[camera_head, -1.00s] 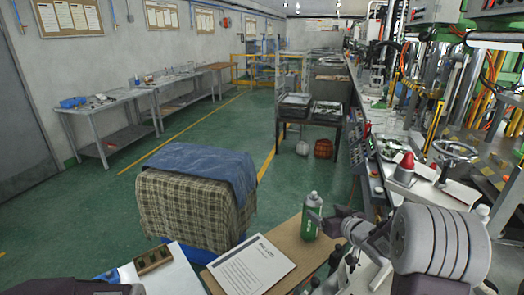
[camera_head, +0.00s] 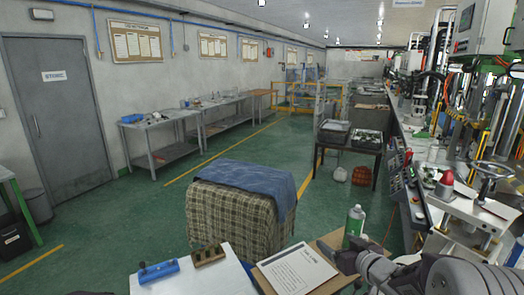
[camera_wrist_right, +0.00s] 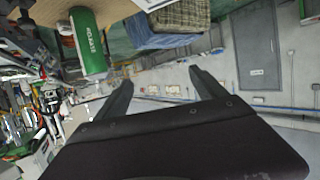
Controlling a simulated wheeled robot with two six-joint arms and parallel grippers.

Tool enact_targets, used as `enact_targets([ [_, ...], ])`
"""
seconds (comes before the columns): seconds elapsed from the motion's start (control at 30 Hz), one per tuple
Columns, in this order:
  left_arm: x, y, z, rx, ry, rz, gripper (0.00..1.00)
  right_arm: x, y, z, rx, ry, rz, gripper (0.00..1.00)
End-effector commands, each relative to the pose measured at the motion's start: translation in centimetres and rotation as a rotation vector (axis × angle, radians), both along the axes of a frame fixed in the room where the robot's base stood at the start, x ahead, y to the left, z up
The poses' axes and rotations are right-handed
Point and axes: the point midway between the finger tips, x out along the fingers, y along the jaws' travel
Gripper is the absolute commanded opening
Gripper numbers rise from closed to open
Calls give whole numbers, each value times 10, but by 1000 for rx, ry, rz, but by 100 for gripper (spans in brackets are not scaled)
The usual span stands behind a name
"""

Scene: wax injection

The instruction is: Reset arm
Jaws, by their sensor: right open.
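My right arm (camera_head: 430,275) comes in at the bottom right of the head view. Its gripper is low in that view, close to a green bottle (camera_head: 353,228), and its fingers are hard to make out there. In the right wrist view my right gripper (camera_wrist_right: 160,80) has its two dark fingers apart, with nothing between them. The green bottle (camera_wrist_right: 88,42) is left of the fingers in that view, apart from them. My left gripper is not in view.
A white sheet (camera_head: 294,268) lies on a brown board beside the bottle. A blue block (camera_head: 158,271) and a brown block (camera_head: 208,255) lie on a white surface. A cloth-covered stack (camera_head: 240,215) stands beyond. Machines line the right; green floor (camera_head: 130,215) is open at left.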

Motion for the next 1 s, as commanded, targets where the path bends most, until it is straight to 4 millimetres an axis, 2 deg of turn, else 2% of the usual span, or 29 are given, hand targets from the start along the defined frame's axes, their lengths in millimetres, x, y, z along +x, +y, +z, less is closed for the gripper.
enact_targets([
  [0.03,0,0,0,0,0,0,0,-3,18,4,7,6,10,81],
  [0.1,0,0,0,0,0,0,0,-14,35,-1,6,54,-16,81],
  [0.27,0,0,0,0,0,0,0,-57,46,-40,-23,266,-128,81],
  [0.37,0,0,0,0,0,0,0,-98,44,-71,-48,440,-191,81],
  [0.47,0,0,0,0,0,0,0,-149,42,-104,-65,643,-243,81],
  [0.5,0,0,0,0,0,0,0,-171,40,-116,-67,730,-261,81],
  [0.6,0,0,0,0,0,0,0,-223,40,-138,-66,930,-287,81],
  [0.7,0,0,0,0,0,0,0,-257,44,-148,-69,1069,-277,81],
  [0.8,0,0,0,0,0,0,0,-271,45,-150,-92,1126,-249,81],
  [1.0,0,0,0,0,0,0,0,-271,45,-150,-101,1125,-239,81],
])
